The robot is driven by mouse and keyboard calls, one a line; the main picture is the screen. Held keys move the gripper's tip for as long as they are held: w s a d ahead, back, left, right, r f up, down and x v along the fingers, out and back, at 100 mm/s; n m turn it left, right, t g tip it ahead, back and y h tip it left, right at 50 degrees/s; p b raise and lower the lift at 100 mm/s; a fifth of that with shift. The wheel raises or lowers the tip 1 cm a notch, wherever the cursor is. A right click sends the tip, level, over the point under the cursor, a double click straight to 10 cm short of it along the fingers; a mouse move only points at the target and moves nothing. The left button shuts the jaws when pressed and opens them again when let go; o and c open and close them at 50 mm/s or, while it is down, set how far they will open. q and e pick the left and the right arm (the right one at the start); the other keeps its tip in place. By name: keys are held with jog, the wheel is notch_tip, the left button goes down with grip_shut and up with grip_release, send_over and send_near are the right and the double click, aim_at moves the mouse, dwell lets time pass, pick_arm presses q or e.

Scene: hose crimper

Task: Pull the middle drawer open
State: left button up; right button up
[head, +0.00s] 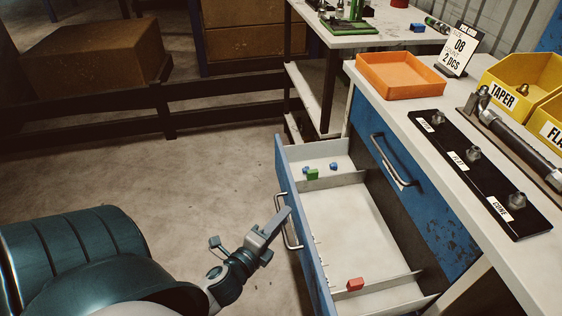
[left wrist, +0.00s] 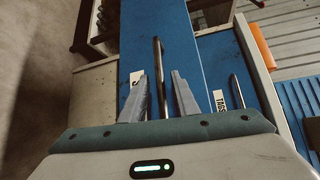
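The drawer below the top one stands pulled well out, showing its blue front (head: 307,245) and white-grey inside (head: 352,235). Its metal bar handle (head: 284,222) is on the front; the handle also shows in the left wrist view (left wrist: 158,65). My left gripper (head: 284,218) is at this handle. In the left wrist view the two fingers of my left gripper (left wrist: 160,80) stand apart with the bar between them and narrow gaps beside it. My right gripper is in neither view.
The closed top drawer has its own handle (head: 391,160) and a label reading TAGS (left wrist: 220,101). Small green (head: 312,174) and red (head: 355,284) blocks lie in the open drawer. An orange tray (head: 400,76) and a black fitting board (head: 478,172) are on the bench. Floor (head: 210,180) left of the drawer is clear.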

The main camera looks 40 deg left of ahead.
pick_arm(q)
jog(key=s+d+r+b, duration=0.1)
jog(key=s+d+r, duration=0.1)
jog(key=s, duration=1.5)
jog(key=shift+r, duration=0.2)
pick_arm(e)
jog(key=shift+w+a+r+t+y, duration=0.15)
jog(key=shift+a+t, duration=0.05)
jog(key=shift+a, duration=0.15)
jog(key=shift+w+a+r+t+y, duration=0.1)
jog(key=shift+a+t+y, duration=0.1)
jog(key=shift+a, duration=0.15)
pick_arm(q)
jog(key=shift+d, duration=0.1)
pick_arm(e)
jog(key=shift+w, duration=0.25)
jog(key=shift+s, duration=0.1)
